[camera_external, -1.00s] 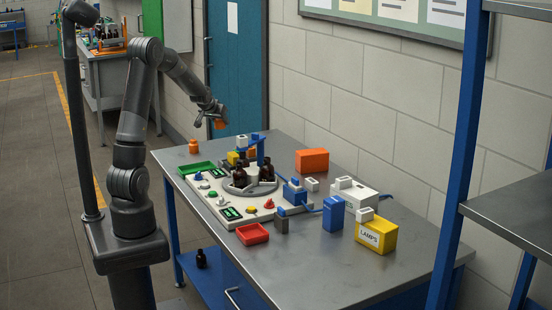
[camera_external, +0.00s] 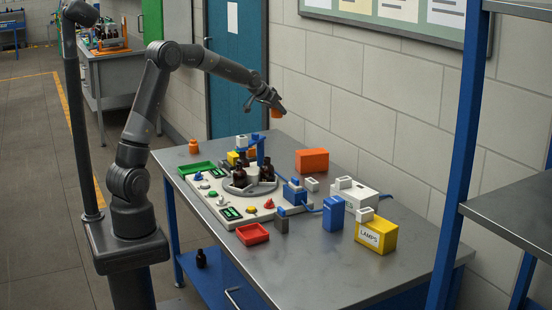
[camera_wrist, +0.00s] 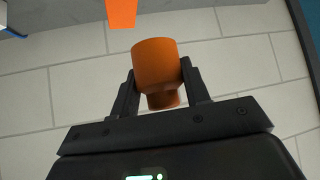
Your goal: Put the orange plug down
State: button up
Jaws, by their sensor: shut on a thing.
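My gripper (camera_external: 275,105) is raised above the far side of the metal table, near the wall. It is shut on the orange plug (camera_external: 278,113), which is clear of the tabletop. In the wrist view the plug (camera_wrist: 154,62) is a short orange cylinder with a narrower neck, held between the two dark fingers of my gripper (camera_wrist: 158,70). A similar orange piece (camera_external: 193,146) stands at the table's far left corner.
The table (camera_external: 350,262) has a white panel with a round holder of amber bottles (camera_external: 239,177), green (camera_external: 197,168) and red trays (camera_external: 252,234), an orange box (camera_external: 312,160), blue blocks and a yellow lamps bin (camera_external: 376,236). The near-right tabletop is bare.

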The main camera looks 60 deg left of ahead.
jog(key=w+d+m+h, duration=0.15)
jog(key=w+d, duration=0.25)
jog(key=d, duration=0.4)
jog(key=w+d+m+h, duration=0.1)
jog(key=w+d+m, duration=0.1)
jog(key=w+d, duration=0.35)
send_near(314, 151)
jog(key=w, duration=0.2)
jog(key=shift+w+d+r+n, duration=0.25)
jog(key=shift+w+r, duration=0.15)
jog(key=shift+a+f, duration=0.1)
jog(key=shift+f, duration=1.95)
jog(key=shift+f, duration=0.15)
jog(key=o, duration=1)
